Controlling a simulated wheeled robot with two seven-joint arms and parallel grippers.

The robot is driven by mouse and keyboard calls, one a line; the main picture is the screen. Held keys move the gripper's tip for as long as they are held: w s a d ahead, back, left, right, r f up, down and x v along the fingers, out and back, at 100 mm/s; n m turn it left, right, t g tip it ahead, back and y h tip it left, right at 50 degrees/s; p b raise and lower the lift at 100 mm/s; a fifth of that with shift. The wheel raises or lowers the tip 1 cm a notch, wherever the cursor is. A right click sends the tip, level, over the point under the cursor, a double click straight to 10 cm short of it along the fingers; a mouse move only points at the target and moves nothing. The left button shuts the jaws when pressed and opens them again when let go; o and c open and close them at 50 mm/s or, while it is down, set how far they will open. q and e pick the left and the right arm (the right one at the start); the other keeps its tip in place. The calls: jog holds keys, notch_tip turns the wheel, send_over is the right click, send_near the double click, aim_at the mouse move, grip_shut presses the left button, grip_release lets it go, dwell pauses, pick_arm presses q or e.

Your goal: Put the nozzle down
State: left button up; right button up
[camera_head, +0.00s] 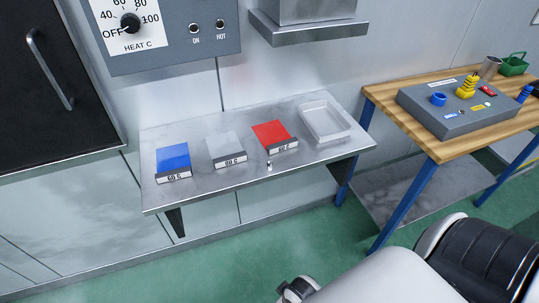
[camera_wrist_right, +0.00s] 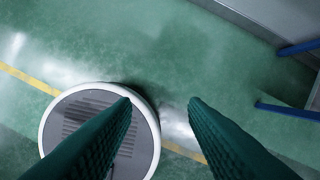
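A small pale metallic piece (camera_head: 269,166) stands at the front of the metal shelf, just below the red block's label. It may be the nozzle, but it is too small to tell. My right gripper (camera_wrist_right: 160,102) is open in the right wrist view, with its two dark green fingers wide apart. My left gripper is not in view.
The metal shelf (camera_head: 206,192) carries a blue block (camera_head: 173,158), a grey block (camera_head: 226,146), a red block (camera_head: 271,134) and an empty white tray (camera_head: 325,119). A wooden table (camera_head: 440,150) at the right holds a grey fixture (camera_head: 455,118). A control panel (camera_head: 175,35) hangs above.

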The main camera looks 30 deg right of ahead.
jog(key=w+a+r+n+t+y+p, duration=0.1)
jog(key=w+r+n, duration=0.15)
jog(key=r, duration=0.75)
jog(key=w+a+r+n+p, duration=0.15)
jog(key=w+r, duration=0.25)
jog(key=r, duration=0.6)
notch_tip(320, 180, up, 21)
jog(key=n+g+h, duration=0.1)
jog(key=n+g, duration=0.2)
jog(key=n, duration=1.3)
send_over(270, 160)
jog(key=f+p, duration=0.1)
jog(key=f, duration=0.2)
jog(key=f+p, duration=0.1)
jog(key=f, duration=0.2)
jog(key=shift+w+a, duration=0.15)
jog(key=shift+w, duration=0.05)
jog(key=f+p, duration=0.2)
jog(key=f, duration=0.3)
jog(key=shift+s, duration=0.2)
jog(key=shift+f, duration=0.2)
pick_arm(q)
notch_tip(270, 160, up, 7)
pick_arm(e)
grip_shut()
